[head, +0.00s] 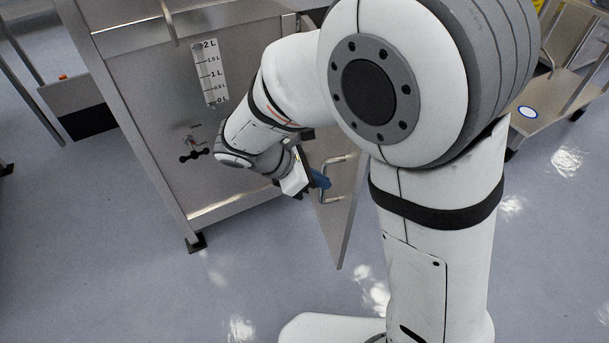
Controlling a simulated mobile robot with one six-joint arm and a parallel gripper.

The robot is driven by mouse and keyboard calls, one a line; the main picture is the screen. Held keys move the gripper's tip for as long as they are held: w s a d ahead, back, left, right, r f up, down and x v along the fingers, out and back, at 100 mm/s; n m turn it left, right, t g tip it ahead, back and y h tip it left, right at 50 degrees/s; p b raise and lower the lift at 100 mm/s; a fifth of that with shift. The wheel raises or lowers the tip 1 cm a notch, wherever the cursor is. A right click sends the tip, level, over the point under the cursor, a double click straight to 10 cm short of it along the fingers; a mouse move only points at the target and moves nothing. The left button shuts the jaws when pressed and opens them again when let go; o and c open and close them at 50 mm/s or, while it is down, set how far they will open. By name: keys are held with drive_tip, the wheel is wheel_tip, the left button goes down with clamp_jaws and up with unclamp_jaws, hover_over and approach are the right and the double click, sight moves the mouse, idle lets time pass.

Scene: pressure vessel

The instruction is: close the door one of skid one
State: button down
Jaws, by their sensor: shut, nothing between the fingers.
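The metal skid cabinet (150,75) stands at the upper left, with a level gauge (210,73) on its side panel. A metal door (337,222) stands open at an angle to the right of the cabinet's lower corner. A bar handle (345,160) sticks out from the door's face. My gripper (321,179) is shut and empty, right by the handle on the door's left side. I cannot tell whether the fingers touch the handle or the door. My arm hides the door's upper part and its hinge side.
A black valve handle (194,155) sits low on the cabinet side, close to my wrist. A cabinet foot (196,243) stands on the floor. A metal cart (545,105) is at the upper right. The grey floor in front (130,290) is clear.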

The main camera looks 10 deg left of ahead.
sight(353, 183)
drive_tip(key=d, duration=0.1)
drive_tip(key=w+d+f, duration=0.1)
drive_tip(key=d+b, duration=0.1)
drive_tip(key=shift+w+d+f, duration=0.2)
drive_tip(key=shift+w+d, duration=0.05)
drive_tip(key=shift+d, duration=0.15)
drive_tip(key=shift+w+d+r, duration=0.1)
drive_tip(key=shift+w+d, duration=0.1)
drive_tip(key=shift+d, duration=0.3)
drive_tip(key=shift+w+d, duration=0.1)
drive_tip(key=shift+d, duration=0.05)
